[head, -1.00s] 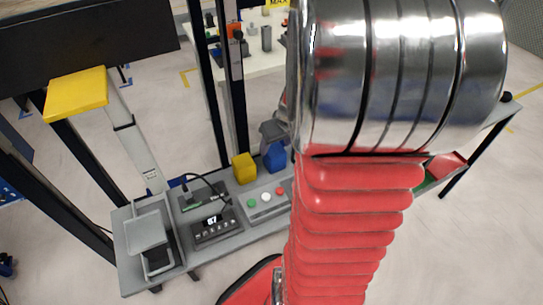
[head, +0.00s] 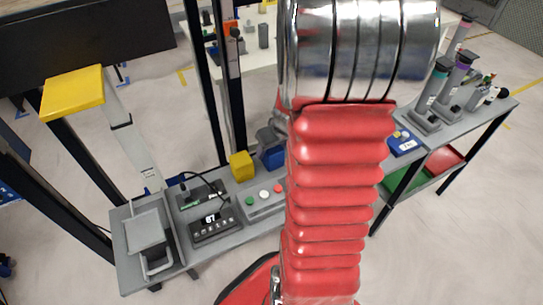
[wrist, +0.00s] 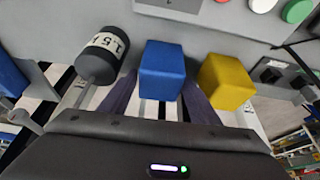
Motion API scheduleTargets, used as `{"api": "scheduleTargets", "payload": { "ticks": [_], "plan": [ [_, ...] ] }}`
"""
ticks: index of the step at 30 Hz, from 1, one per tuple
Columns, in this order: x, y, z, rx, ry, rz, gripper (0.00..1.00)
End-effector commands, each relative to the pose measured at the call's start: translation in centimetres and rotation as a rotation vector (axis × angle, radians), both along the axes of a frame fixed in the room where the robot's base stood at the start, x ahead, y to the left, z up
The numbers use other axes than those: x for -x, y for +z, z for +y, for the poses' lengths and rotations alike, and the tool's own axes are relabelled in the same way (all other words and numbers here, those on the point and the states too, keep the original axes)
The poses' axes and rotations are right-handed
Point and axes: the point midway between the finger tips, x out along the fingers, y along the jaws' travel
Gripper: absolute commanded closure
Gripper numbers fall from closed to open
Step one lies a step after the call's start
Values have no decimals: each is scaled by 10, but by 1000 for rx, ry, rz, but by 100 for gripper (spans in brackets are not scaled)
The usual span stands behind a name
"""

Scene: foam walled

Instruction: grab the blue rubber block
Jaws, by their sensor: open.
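The blue rubber block (wrist: 162,70) is upright on the grey bench, in the middle of the wrist view. In the head view the blue block (head: 272,157) shows just left of my red arm. My gripper (wrist: 159,86) is open, with one dark finger on each side of the block's lower part in the picture. The fingers look apart from the block; I cannot tell how deep they reach.
A yellow block (wrist: 226,82) stands close to the right of the blue one, and a dark cylinder marked 1.5 (wrist: 103,55) close to the left. Black posts (head: 232,100) rise behind.

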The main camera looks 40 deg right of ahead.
Motion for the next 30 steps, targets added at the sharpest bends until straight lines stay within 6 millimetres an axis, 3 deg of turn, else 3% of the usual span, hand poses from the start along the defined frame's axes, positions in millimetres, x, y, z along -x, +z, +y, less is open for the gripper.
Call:
{"api": "scheduleTargets", "payload": {
  "ticks": [15, 30],
  "plan": [
    [0, 0, 0, 0, 0, 0, 44],
    [0, 0, 0, 0, 0, 0, 80]
  ]
}}
